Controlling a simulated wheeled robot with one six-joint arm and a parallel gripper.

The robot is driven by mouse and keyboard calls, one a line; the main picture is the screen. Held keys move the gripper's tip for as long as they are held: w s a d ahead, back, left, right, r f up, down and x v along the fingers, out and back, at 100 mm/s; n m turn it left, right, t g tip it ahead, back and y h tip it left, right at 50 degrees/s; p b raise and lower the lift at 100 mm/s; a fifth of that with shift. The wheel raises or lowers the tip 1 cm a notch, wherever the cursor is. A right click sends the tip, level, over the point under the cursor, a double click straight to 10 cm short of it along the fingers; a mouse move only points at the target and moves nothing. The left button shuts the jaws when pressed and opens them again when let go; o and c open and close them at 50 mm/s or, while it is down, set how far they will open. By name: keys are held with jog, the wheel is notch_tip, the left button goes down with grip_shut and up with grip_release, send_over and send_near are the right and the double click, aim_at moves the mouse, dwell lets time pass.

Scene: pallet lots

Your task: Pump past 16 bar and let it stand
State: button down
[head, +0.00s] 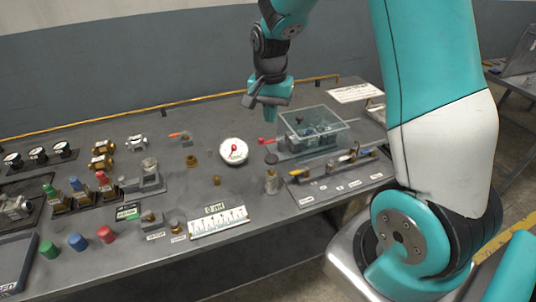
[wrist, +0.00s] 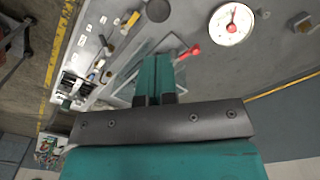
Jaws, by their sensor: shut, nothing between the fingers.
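A round white gauge (head: 233,151) with a red needle lies on the grey bench; its scale is too small to read. It also shows at the top of the wrist view (wrist: 232,23). A red-ended lever (head: 267,141) sticks out at the left of a clear box (head: 318,125); in the wrist view the red end (wrist: 189,52) lies just right of my fingers. My gripper (head: 269,115) is shut and empty, pointing down above the bench behind the lever. Its fingers (wrist: 155,72) are together and hide part of the clear box. I cannot tell whether they touch the lever.
A tray of small parts (head: 340,180) lies in front of the clear box. A metal cylinder (head: 272,182) stands left of it. A yellow rail (head: 190,102) runs along the back edge.

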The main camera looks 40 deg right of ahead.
aim_at(271, 158)
jog(key=m, duration=0.3)
jog(key=r+m+b, duration=0.1)
jog(key=m, duration=0.3)
jog(key=r+m+b, duration=0.1)
jog(key=m, duration=0.2)
jog(key=shift+s+m, duration=0.25)
jog(key=shift+m, duration=0.05)
notch_tip(271, 158, down, 14)
jog(key=p, duration=0.3)
